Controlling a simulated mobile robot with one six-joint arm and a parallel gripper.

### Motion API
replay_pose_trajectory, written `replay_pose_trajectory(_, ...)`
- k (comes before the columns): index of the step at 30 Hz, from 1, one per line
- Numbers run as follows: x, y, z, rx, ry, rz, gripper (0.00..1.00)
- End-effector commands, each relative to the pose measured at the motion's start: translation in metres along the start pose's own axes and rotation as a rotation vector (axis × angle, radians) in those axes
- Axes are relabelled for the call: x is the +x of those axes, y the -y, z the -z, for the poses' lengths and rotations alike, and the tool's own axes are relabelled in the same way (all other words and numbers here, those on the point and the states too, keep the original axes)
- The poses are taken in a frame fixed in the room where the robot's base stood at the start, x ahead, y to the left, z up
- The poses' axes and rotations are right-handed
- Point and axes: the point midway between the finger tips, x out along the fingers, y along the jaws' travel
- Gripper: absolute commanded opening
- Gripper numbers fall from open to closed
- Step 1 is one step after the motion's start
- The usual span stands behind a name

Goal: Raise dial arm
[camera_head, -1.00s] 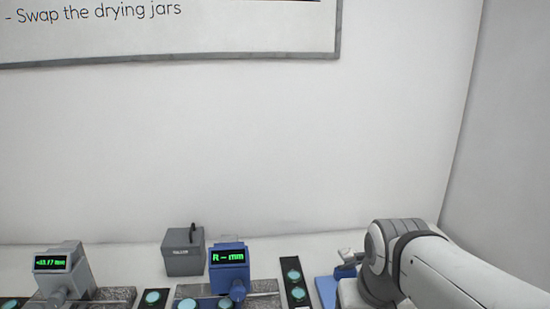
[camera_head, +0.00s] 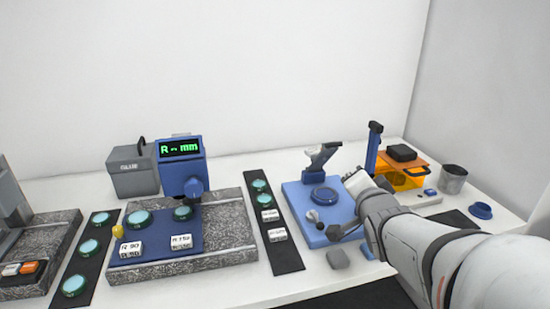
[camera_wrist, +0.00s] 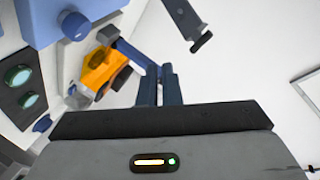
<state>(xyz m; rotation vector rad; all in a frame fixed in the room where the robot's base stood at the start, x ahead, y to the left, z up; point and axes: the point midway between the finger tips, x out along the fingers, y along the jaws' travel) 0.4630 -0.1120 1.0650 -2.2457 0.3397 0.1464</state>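No part is clearly marked as the dial arm. A blue gauge head (camera_head: 180,165) with a green "R -- mm" readout stands over a speckled stone base (camera_head: 222,258) in the head view. To its right, a blue stand (camera_head: 298,198) carries a tilted grey arm-like piece (camera_head: 323,156) and a ball-ended lever (camera_head: 314,217). My wrist is beside the right of this stand and hides my fingertips there. In the wrist view, the two dark fingers of my gripper (camera_wrist: 160,82) are close together; whether they meet is unclear. No held object is clear.
Black strips with green discs (camera_head: 284,252) lie left of the blue stand. An orange box (camera_head: 402,178), a blue post (camera_head: 374,150), a grey cup (camera_head: 453,180) and a blue ring (camera_head: 481,211) are at right.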

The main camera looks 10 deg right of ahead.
Motion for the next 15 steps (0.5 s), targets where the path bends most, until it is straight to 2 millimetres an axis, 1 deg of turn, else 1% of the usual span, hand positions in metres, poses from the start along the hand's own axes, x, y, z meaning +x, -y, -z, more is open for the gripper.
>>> replay_pose_trajectory(1,0.01,-0.021,-0.011,0.069,-0.036,0.059,0.0)
replay_pose_trajectory(6,0.019,-0.036,-0.016,0.313,-0.094,0.314,0.0)
replay_pose_trajectory(8,0.018,-0.042,-0.019,0.397,-0.09,0.408,0.0)
replay_pose_trajectory(12,0.01,-0.051,-0.028,0.565,-0.046,0.602,0.0)
replay_pose_trajectory(15,0.003,-0.056,-0.032,0.649,-0.003,0.7,0.0)
